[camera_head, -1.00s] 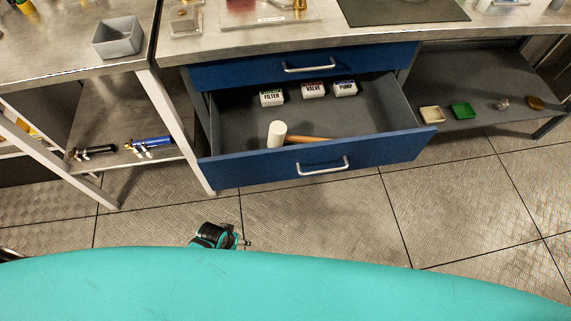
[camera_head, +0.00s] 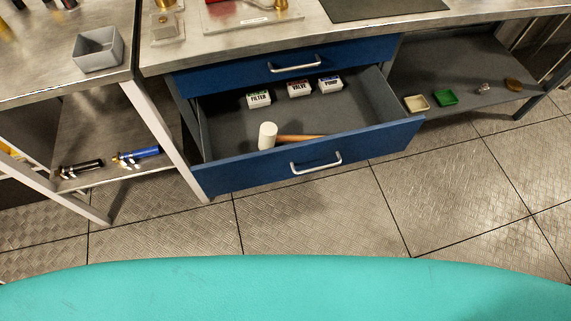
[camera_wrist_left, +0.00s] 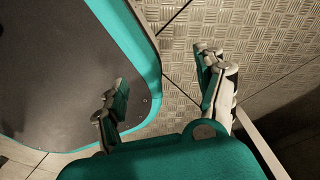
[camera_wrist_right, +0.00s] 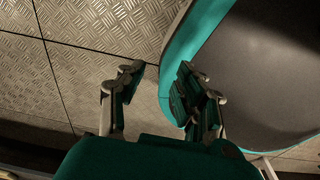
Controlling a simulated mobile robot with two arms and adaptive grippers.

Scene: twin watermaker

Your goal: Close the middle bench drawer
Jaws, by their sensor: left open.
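The blue bench drawer (camera_head: 240,177) stands pulled well out below a shut blue drawer (camera_head: 245,74), in the head view. Its front has a silver bar handle (camera_head: 316,162). Inside lie a mallet with a white head (camera_head: 267,136) and wooden handle, and small white boxes labelled FILTER (camera_head: 258,99), VALVE (camera_head: 299,88) and PUMP (camera_head: 330,84). My left gripper (camera_wrist_left: 162,68) is open and empty above the floor beside my base in the left wrist view. My right gripper (camera_wrist_right: 158,70) is open and empty in the right wrist view. Neither gripper shows in the head view.
A metal side table (camera_head: 60,85) with a white leg (camera_head: 165,140) stands close left of the drawer. A low shelf (camera_head: 450,75) with small items lies to the right. The patterned floor (camera_head: 320,215) between my base and the drawer is clear.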

